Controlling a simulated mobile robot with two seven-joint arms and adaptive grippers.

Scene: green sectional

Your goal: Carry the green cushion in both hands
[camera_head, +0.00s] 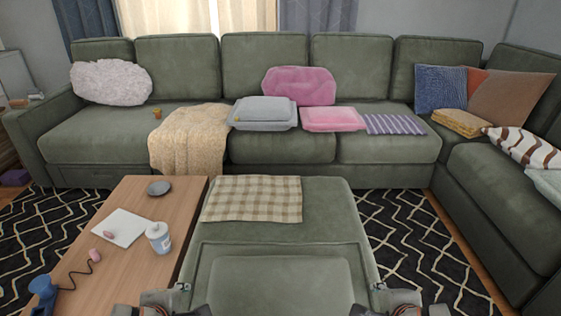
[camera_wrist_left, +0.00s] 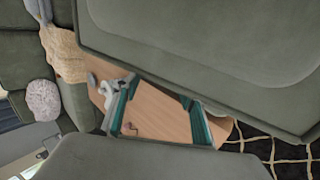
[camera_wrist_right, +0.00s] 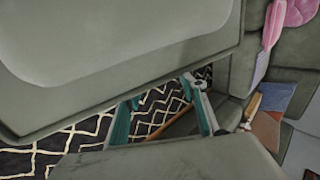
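The green cushion (camera_head: 280,285) fills the bottom centre of the head view, broad and flat, with a raised inner panel facing up. It also fills the upper part of the left wrist view (camera_wrist_left: 220,40) and the right wrist view (camera_wrist_right: 110,40). My left gripper (camera_wrist_left: 160,93) is at its left side and my right gripper (camera_wrist_right: 162,92) at its right side. Each has its two teal-padded fingers apart, with the tips by the cushion's edge. Floor or table shows between them. I cannot tell whether either hand touches or bears the cushion.
A green sectional (camera_head: 180,70) runs along the back and right, carrying pillows and folded blankets. A checked cloth (camera_head: 255,198) lies on the green seat just ahead. Patterned rug (camera_head: 405,235) lies right.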

